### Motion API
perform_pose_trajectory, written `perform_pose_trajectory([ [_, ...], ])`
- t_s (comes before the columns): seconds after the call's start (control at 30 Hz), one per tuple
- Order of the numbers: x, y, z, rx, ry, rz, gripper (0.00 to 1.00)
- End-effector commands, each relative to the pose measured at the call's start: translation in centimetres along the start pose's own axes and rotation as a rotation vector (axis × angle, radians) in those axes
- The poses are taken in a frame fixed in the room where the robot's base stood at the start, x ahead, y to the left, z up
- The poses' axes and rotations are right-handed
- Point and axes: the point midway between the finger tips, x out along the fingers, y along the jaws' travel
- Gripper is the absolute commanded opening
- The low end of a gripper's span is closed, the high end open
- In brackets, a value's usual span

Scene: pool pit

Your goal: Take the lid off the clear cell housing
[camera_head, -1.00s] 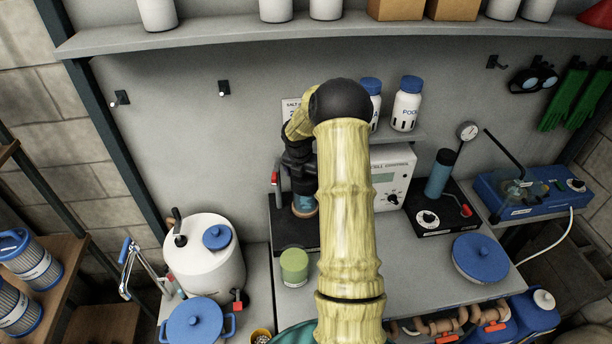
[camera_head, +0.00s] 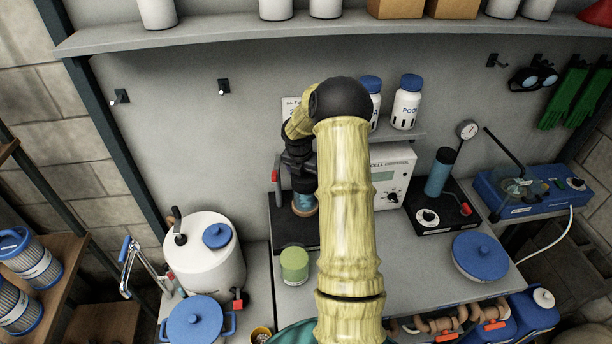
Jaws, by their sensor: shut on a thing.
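The clear cell housing (camera_head: 305,204) stands upright on a black base on the bench, left of the white control box. It looks teal with a brownish lower part. My gripper (camera_head: 302,175) points down over it and is shut on its dark blue lid (camera_head: 303,185). The lid sits directly above the housing; I cannot tell whether a gap lies between them. My arm hides the right side of this spot.
A white control box (camera_head: 392,178) stands close to the right. A red-handled lever (camera_head: 277,170) rises just left of the housing. A green-lidded jar (camera_head: 294,265) stands in front. Bottles (camera_head: 406,104) stand on a ledge behind. Bare bench lies right of my arm.

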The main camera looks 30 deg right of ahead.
Motion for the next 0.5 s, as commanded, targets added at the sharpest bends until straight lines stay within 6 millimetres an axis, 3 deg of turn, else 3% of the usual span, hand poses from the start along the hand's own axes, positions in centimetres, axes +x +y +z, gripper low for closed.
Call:
perform_pose_trajectory([
  [0.23, -2.1, 0.0, 0.7, 0.003, -0.004, 0.003, 0.59],
  [0.5, -7.2, 0.0, 2.1, 0.004, -0.004, 0.003, 0.59],
])
